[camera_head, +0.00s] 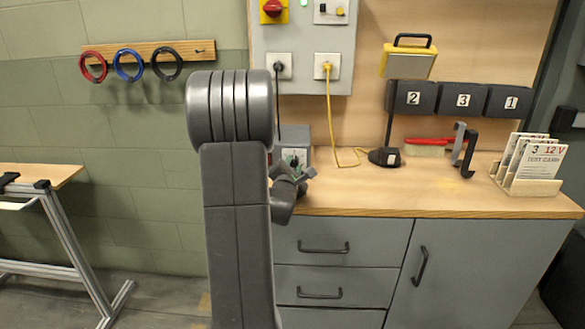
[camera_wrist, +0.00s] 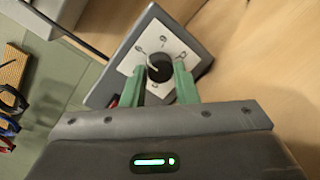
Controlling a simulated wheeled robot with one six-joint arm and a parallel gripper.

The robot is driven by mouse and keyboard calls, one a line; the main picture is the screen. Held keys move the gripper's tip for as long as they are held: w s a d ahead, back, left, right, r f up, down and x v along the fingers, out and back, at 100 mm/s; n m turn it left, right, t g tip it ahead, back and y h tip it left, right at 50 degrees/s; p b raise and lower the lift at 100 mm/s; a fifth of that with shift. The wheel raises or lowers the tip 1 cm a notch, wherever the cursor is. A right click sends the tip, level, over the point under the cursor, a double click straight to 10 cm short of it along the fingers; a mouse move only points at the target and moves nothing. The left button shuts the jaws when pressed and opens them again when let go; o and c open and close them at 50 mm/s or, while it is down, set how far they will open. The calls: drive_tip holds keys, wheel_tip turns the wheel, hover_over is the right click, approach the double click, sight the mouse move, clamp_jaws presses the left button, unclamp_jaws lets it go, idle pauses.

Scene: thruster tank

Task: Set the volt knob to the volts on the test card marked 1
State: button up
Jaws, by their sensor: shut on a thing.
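The volt knob (camera_wrist: 159,68) is a round black knob with a pale pointer line, on a white dial plate (camera_wrist: 136,60) with small marks too blurred to read. The plate is on a sloped grey box (camera_head: 293,137) on the bench. My gripper (camera_wrist: 163,82) has its green fingers on both sides of the knob, shut on it. In the head view my gripper (camera_head: 298,174) is at the box front, partly behind my arm. The test cards stand in a wooden rack at right. The front card (camera_head: 543,160) reads 3 and 12 V. The cards behind it are mostly covered; none marked 1 is readable.
The wooden bench top (camera_head: 400,190) is mostly clear in the middle. A black-based stand (camera_head: 384,157), a red-handled brush (camera_head: 427,147) and a dark bracket (camera_head: 466,155) stand toward the back. Wall bins marked 2, 3 and 1 (camera_head: 510,101) hang above. A yellow cable (camera_head: 331,115) drops to the bench.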

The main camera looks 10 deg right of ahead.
drive_tip(key=m+b, duration=0.1)
drive_tip(key=m, duration=0.4)
drive_tip(key=shift+y, duration=0.3)
drive_tip(key=m+b, duration=0.1)
drive_tip(key=m, duration=0.2)
drive_tip(key=m+b, duration=0.2)
drive_tip(key=m, duration=0.1)
drive_tip(key=shift+d+g+y, duration=0.1)
drive_tip(key=shift+g+y, duration=0.2)
drive_tip(key=o, duration=1)
drive_tip(key=p+v, duration=0.1)
drive_tip(key=v, duration=1.3)
drive_tip(key=shift+d, duration=0.1)
drive_tip(key=shift+w, duration=0.1)
